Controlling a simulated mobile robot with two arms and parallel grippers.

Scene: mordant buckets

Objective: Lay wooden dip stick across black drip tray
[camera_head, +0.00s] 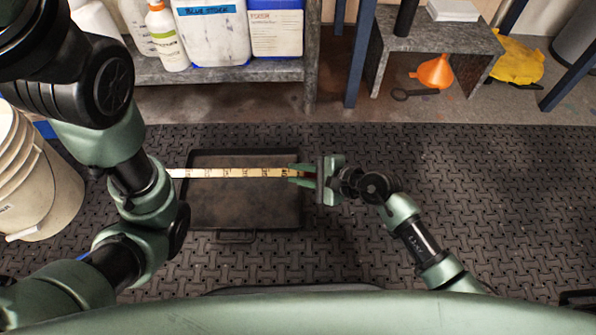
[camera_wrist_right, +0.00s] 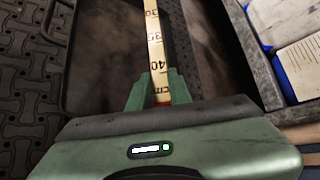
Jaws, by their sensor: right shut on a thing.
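The wooden dip stick (camera_head: 230,173) is a pale, flat stick with dark graduation marks. It spans over the black drip tray (camera_head: 240,212) from right to left, and its far end passes behind my left arm in the head view. My right gripper (camera_head: 300,175) is shut on the stick's right end near the tray's right rim. In the right wrist view the stick (camera_wrist_right: 156,45) runs away from my right gripper (camera_wrist_right: 158,88), with the 40 mark near the fingers. I cannot tell whether the stick touches the tray. My left gripper is out of view; only my left arm shows.
A white bucket (camera_head: 40,185) stands at the left. A grey shelf (camera_head: 230,72) with several jugs is behind the tray. A grey low stand (camera_head: 440,40) has an orange funnel (camera_head: 434,72) under it. The mat (camera_head: 500,190) to the right is clear.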

